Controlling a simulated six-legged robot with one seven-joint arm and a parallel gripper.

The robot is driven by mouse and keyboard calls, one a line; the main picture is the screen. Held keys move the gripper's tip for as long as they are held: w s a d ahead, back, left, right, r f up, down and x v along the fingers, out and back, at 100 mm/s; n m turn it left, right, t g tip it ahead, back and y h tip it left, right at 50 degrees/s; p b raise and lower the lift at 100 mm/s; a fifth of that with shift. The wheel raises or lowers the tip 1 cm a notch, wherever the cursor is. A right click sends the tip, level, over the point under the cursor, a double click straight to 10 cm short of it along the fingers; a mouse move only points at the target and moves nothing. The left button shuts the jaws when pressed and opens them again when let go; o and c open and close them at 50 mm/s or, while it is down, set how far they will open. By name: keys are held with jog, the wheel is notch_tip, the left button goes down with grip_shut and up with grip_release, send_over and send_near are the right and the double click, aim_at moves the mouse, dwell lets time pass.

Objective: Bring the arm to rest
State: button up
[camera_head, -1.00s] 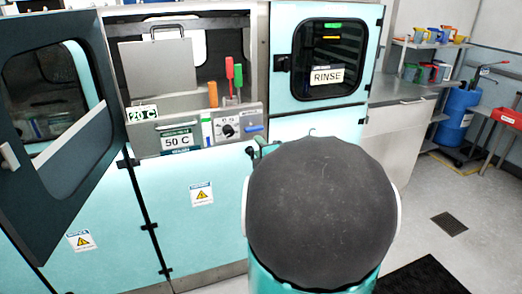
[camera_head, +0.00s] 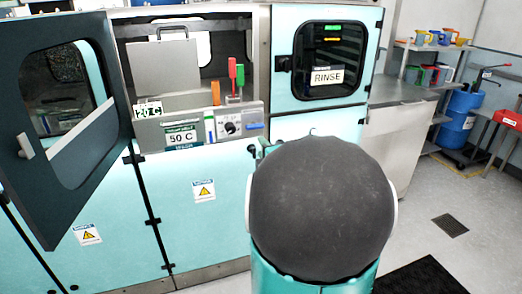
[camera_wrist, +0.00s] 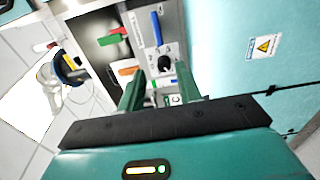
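My gripper (camera_wrist: 159,90) shows in the wrist view as two green fingers standing apart, with nothing held between them. Beyond the fingers is the control panel with its knob (camera_wrist: 164,62), a blue-handled piece (camera_wrist: 156,29) and green and red handles (camera_wrist: 108,39). In the head view my arm's dark rounded part fills the lower middle and hides most of the gripper. The teal bath cabinet (camera_head: 180,235) stands ahead and left, with its 50 C sign (camera_head: 181,137) and 20 C sign (camera_head: 148,110).
The dark cabinet door (camera_head: 95,190) stands open at the left. The RINSE door (camera_head: 325,75) is shut. A counter (camera_head: 397,90), shelves (camera_head: 430,45), a blue drum (camera_head: 457,120) and a red tray (camera_head: 509,118) are at the right. Open floor (camera_head: 420,190) lies right of my arm.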

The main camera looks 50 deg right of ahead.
dwell(0.3)
jog(key=a+m+g+y, duration=0.45)
jog(key=a+m, duration=0.35)
jog(key=a, duration=1.4)
jog(key=s+a+f+m+g+y, duration=0.1)
jog(key=s+a+m+g+y, duration=0.1)
jog(key=s+a, duration=0.4)
jog(key=s+a+f+m+g+y, duration=0.2)
jog(key=s+a, duration=0.4)
jog(key=a, duration=0.6)
jog(key=shift+s+a+g, duration=0.2)
jog(key=shift+s+g, duration=0.15)
jog(key=shift+g, duration=0.4)
